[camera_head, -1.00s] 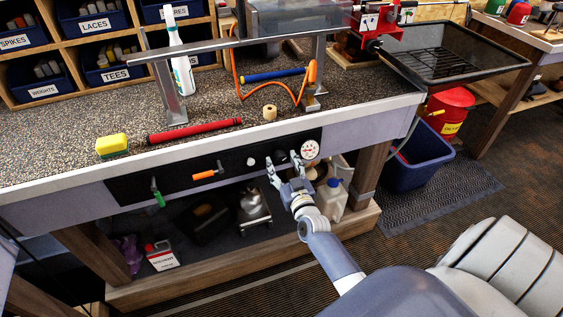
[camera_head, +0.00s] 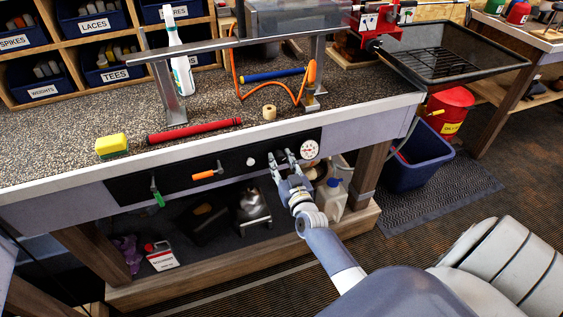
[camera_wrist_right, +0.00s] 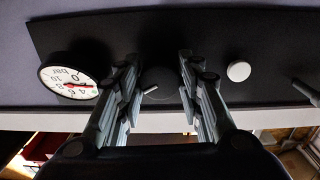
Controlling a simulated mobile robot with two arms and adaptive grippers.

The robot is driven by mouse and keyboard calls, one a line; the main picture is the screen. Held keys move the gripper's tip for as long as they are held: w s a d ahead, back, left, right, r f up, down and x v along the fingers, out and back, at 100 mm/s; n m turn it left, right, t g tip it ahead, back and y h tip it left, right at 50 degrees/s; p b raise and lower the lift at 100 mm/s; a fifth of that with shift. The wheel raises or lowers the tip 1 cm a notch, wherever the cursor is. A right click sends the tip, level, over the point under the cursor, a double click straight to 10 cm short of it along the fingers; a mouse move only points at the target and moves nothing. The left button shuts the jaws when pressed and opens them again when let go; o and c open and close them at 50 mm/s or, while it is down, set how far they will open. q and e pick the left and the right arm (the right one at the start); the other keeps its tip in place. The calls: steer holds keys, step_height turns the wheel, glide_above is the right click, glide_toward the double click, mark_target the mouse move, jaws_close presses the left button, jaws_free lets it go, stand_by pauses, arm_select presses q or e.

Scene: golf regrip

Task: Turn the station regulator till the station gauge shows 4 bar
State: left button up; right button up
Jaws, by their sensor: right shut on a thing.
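The station gauge (camera_head: 309,149) is a round white dial on the black panel under the bench's front edge. It also shows in the right wrist view (camera_wrist_right: 69,81), turned round, with a red needle; I cannot read its exact value. The station regulator (camera_wrist_right: 160,82) is a dark round knob on the same panel, with a small pale pointer mark. My right gripper (camera_head: 285,157) is at the panel just left of the gauge, shut on the regulator, with a finger on each side. In the head view its fingers mostly hide the knob. My left gripper is not in view.
A white button (camera_head: 250,162), an orange-handled lever (camera_head: 205,174) and a green-handled lever (camera_head: 157,193) sit further left on the panel. The bench edge overhangs the panel. Below is a shelf with a white jug (camera_head: 332,199); a blue bin (camera_head: 420,160) stands right.

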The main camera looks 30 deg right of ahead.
steer(key=m, duration=0.5)
steer(key=shift+m, duration=0.4)
steer(key=m, duration=0.5)
steer(key=shift+a, duration=0.1)
steer(key=shift+r+m, duration=0.1)
steer(key=shift+m, duration=0.3)
steer(key=o, duration=1.1)
steer(key=shift+c, duration=0.2)
steer(key=v, duration=1.2)
